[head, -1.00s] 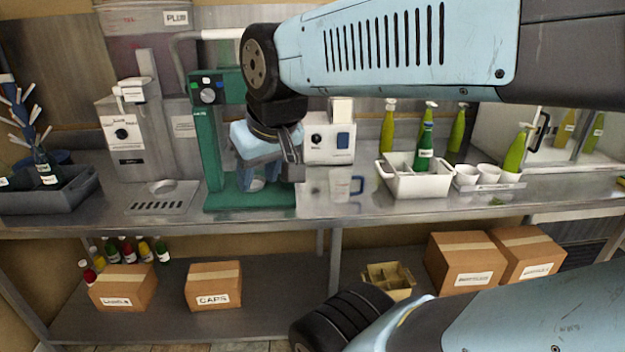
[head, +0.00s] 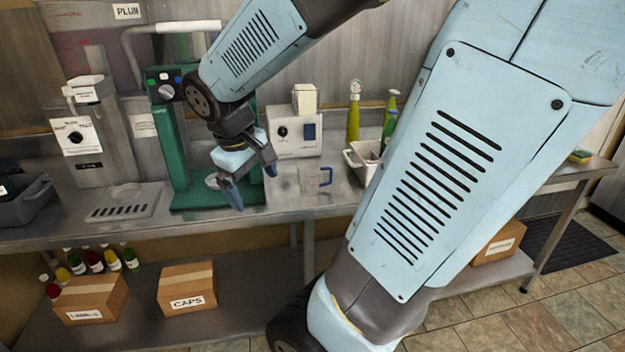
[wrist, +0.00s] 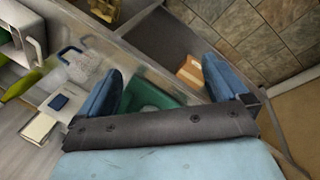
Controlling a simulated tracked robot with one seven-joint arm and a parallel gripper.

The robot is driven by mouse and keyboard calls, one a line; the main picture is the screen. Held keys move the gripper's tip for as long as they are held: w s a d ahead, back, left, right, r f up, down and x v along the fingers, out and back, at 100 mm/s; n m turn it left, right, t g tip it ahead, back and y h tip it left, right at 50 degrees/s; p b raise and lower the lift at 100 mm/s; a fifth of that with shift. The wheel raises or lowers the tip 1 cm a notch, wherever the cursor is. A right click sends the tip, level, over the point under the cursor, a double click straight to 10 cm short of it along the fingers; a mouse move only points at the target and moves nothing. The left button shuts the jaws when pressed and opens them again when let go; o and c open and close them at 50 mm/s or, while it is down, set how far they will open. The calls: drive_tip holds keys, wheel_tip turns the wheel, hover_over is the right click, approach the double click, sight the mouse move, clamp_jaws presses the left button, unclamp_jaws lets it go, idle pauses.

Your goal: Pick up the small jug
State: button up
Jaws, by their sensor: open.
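The small jug (head: 313,179) is clear, with a blue handle on its right side. It stands upright on the steel counter, in front of a white box-shaped device. In the wrist view the jug (wrist: 82,66) shows at upper left, outside the jaws and just beyond the left finger. My gripper (head: 254,188) is open and empty, fingers pointing down, left of the jug and in front of the green machine. In the wrist view my gripper (wrist: 161,68) has its two blue fingers wide apart, with part of the green machine's base between them.
The green machine (head: 185,140) stands close behind my gripper. The white device (head: 290,143) is behind the jug. A white bin (head: 358,158) and green bottles (head: 353,120) stand to its right, partly hidden by my arm. The counter (head: 285,205) is bare around the jug.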

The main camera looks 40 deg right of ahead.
drive_tip(key=w+d+f+n+h, duration=0.4)
drive_tip(key=d, duration=0.1)
drive_tip(key=w+d+f+n+g+h, duration=0.1)
drive_tip(key=w+d+f+n+h, duration=0.3)
drive_tip(key=d+f+n+h, duration=0.1)
drive_tip(key=w+d+f+n+g+h, duration=0.1)
drive_tip(key=w+d+f+n+h, duration=0.3)
drive_tip(key=f+n+h, duration=0.1)
drive_tip(key=shift+w+d+f, duration=0.2)
drive_tip(key=shift+w+d, duration=0.05)
drive_tip(key=shift+d, duration=0.15)
drive_tip(key=shift+w+d+f+n+t+h, duration=0.15)
drive_tip(key=shift+w+n+t+h, duration=0.15)
drive_tip(key=shift+n, duration=0.25)
drive_tip(key=shift+w+d+f+n+t+h, duration=0.1)
drive_tip(key=shift+w+n+t+h, duration=0.1)
drive_tip(key=shift+w+n+t, duration=0.25)
approach(317, 167)
drive_tip(key=shift+w+d+f, duration=0.1)
drive_tip(key=shift+d+f, duration=0.1)
drive_tip(key=shift+d, duration=0.35)
drive_tip(key=shift+w+d+f, duration=0.15)
drive_tip(key=shift+d+f, duration=0.05)
drive_tip(key=shift+d, duration=0.4)
drive_tip(key=shift+s+d+r, duration=0.1)
drive_tip(key=shift+d+r, duration=0.05)
drive_tip(key=shift+d, duration=1.15)
drive_tip(key=shift+d+r, duration=0.15)
drive_tip(key=shift+d, duration=1.2)
drive_tip(key=shift+c, duration=0.3)
